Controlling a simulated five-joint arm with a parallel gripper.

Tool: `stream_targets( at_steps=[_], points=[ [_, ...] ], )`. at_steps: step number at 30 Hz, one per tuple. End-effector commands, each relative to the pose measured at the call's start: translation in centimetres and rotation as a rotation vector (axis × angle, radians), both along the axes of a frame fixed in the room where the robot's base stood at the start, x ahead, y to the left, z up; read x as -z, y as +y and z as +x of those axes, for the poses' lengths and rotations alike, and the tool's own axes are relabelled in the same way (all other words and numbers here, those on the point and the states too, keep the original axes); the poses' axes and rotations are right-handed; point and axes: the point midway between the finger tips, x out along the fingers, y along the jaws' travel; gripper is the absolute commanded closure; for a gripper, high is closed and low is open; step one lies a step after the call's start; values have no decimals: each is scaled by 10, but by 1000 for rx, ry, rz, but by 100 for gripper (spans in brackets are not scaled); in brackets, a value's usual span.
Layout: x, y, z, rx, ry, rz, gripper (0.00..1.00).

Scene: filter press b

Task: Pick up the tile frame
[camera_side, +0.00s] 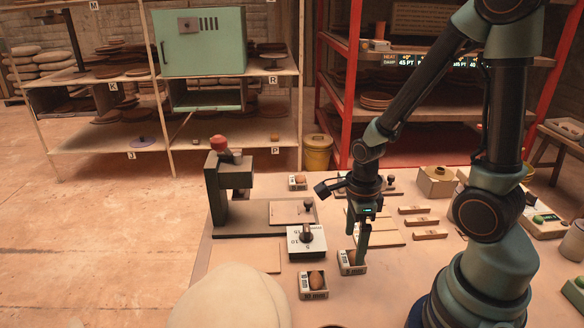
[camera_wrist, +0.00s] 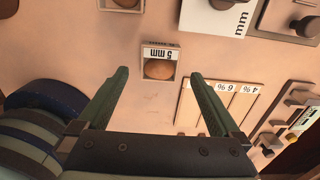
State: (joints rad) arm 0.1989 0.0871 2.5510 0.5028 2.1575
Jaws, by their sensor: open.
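My gripper (camera_side: 362,258) points down over the table, its fingers open and empty. One finger stands in front of a small labelled box (camera_side: 352,268) in the side view. In the wrist view, the gripper (camera_wrist: 159,74) has its fingertips apart on either side of a box marked 5 mm (camera_wrist: 160,53) holding a brown rounded lump (camera_wrist: 159,69). I cannot tell for sure which thing is the tile frame. A flat pale plate with a dark knob (camera_side: 290,214) lies on the green press's base; a knobbed plate (camera_wrist: 285,12) is cut off in the wrist view.
The green press (camera_side: 216,190) stands at the table's left. A white dial block (camera_side: 306,242) is in front of it. Another lump box (camera_side: 313,294) is nearer the camera. A labelled slatted board (camera_wrist: 217,103) lies right of the gripper.

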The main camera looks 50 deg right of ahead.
Motion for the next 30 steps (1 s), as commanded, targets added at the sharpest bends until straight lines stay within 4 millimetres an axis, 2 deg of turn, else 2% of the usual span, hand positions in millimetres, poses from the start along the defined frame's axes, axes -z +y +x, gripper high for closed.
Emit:
stream_targets(
  at_steps=[12, 24, 29, 30],
  points=[
    [43, 0, -1, 0, 5, 1, 0],
    [48, 0, 0, 0, 0, 0, 0],
    [48, 0, 0, 0, 0, 0, 61],
    [48, 0, 0, 0, 0, 0, 76]
  ],
)
